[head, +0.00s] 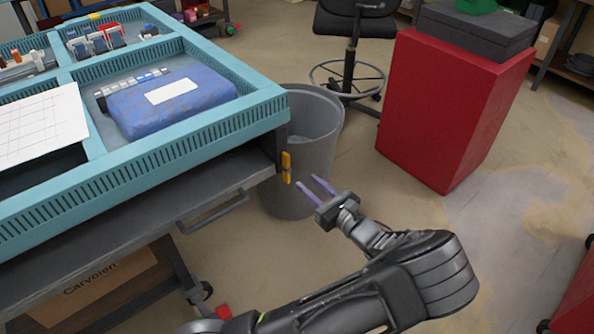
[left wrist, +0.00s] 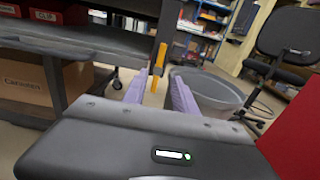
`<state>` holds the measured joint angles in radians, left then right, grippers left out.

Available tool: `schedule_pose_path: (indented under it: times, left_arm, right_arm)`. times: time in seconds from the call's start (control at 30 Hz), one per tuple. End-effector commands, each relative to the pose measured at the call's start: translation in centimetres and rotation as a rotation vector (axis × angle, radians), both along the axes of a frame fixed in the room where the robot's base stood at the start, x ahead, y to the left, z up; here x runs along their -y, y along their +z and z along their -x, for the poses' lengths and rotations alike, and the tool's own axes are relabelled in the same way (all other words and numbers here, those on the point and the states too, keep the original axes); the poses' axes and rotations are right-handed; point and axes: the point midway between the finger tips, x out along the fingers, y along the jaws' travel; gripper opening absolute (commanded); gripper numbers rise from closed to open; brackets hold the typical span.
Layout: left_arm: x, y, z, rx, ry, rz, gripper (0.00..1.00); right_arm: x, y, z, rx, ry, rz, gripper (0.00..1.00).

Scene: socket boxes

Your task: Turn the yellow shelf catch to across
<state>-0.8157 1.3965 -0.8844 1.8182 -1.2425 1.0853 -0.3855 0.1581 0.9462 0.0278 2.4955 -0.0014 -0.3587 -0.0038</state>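The yellow shelf catch (head: 286,167) is on the dark corner post of the teal-topped bench, at the right end of its grey shelf (head: 120,215). The catch stands upright, its long side running up and down. My left gripper (head: 306,180) is open and empty, just right of the catch with its two purple fingers pointing at it. In the left wrist view the catch (left wrist: 160,58) shows between and beyond the open fingers (left wrist: 157,76). I cannot see contact. My right gripper is not in view.
A grey bin (head: 318,140) stands right behind the catch. A red cabinet (head: 450,110) with a grey case on top is at the right. A cardboard box (head: 100,290) is under the bench. A handle bar (head: 212,210) sticks out from the shelf front. Open floor lies between bin and cabinet.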

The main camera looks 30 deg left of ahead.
Motion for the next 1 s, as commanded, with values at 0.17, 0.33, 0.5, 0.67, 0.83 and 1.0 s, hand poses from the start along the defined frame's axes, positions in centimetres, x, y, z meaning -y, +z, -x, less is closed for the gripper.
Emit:
schedule_pose_path:
  times: [0.17, 0.33, 0.5, 0.67, 0.83, 1.0]
  left_arm:
    - [-0.9, -0.1, -0.2, 0.000, 0.002, 0.001, 0.34]
    - [-3.0, -0.2, -0.8, 0.000, 0.004, 0.002, 0.34]
    - [-5.6, -0.2, -1.6, 0.000, 0.003, 0.001, 0.34]
    - [-7.1, -0.1, -2.1, -0.001, 0.002, 0.002, 0.34]
    - [-7.5, -0.1, -2.2, -0.001, 0.001, 0.003, 0.34]
    - [-7.5, -0.1, -2.2, -0.001, 0.001, 0.003, 0.33]
  right_arm:
    - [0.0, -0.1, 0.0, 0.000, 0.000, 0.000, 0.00]
    - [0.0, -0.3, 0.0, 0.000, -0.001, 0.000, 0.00]
    - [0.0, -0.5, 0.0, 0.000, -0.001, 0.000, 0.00]
    - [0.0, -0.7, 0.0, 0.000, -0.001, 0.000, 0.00]
    - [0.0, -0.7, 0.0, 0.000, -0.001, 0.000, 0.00]
    - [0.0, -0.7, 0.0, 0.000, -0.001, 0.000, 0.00]
